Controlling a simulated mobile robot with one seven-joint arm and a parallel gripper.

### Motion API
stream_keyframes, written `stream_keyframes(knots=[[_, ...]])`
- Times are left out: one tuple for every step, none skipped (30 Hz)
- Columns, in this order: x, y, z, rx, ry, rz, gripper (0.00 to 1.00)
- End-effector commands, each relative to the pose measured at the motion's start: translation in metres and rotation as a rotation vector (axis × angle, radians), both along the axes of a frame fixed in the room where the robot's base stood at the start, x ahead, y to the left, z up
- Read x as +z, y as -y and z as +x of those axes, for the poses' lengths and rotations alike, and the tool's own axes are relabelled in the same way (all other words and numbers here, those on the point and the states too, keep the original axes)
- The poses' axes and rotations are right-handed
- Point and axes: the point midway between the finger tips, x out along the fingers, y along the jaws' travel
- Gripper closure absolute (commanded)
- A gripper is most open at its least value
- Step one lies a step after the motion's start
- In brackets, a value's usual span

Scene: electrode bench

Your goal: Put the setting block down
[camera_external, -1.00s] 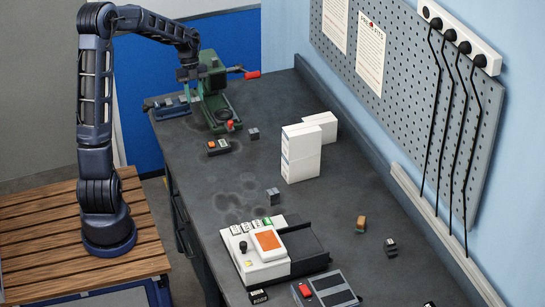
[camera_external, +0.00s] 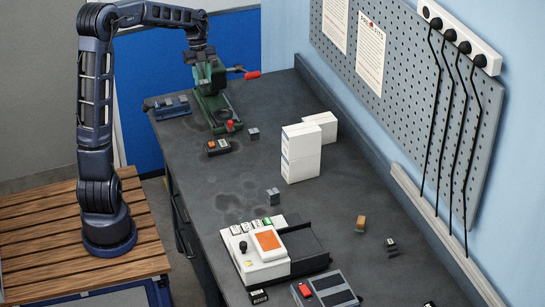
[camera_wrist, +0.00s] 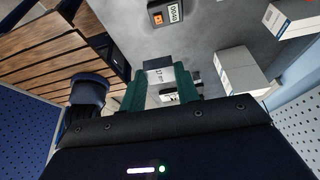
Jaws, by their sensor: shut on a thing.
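In the wrist view my gripper (camera_wrist: 160,80) shows two dark green fingers, one on each side of a pale grey block with dark marks, the setting block (camera_wrist: 158,74). The fingers are shut on it. In the external view my gripper (camera_external: 203,56) is at the top of the green bench machine (camera_external: 211,98), at the far end of the dark bench.
A small black box with an orange button (camera_external: 217,147) lies in front of the machine. White boxes (camera_external: 301,153) stand to the right. A small grey block (camera_external: 273,196) and a white unit with an orange panel (camera_external: 262,250) are nearer.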

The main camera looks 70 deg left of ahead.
Motion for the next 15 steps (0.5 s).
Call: stream_keyframes(knots=[[-0.001,0.007,0.009,-0.004,0.001,0.0,0.94],[-0.001,0.012,0.015,-0.005,0.0,-0.001,0.94],[-0.002,0.02,0.024,-0.008,0.0,-0.001,0.94],[-0.003,0.025,0.03,-0.008,0.0,-0.002,0.94],[-0.004,0.032,0.038,-0.01,0.001,-0.001,0.94],[-0.004,0.041,0.048,-0.01,0.001,0.0,0.94],[-0.005,0.049,0.056,-0.012,0.002,-0.001,0.94],[-0.005,0.058,0.065,-0.014,0.002,-0.001,0.94],[-0.007,0.069,0.076,-0.014,0.0,-0.002,0.94],[-0.007,0.079,0.085,-0.016,0.001,-0.002,0.94],[-0.008,0.089,0.093,-0.017,0.001,-0.001,0.94],[-0.009,0.103,0.105,-0.018,0.001,-0.001,0.94],[-0.009,0.113,0.113,-0.017,0.001,-0.002,0.94],[-0.01,0.125,0.121,-0.018,0.001,-0.002,0.94],[-0.01,0.138,0.131,-0.018,0.002,-0.001,0.94]])
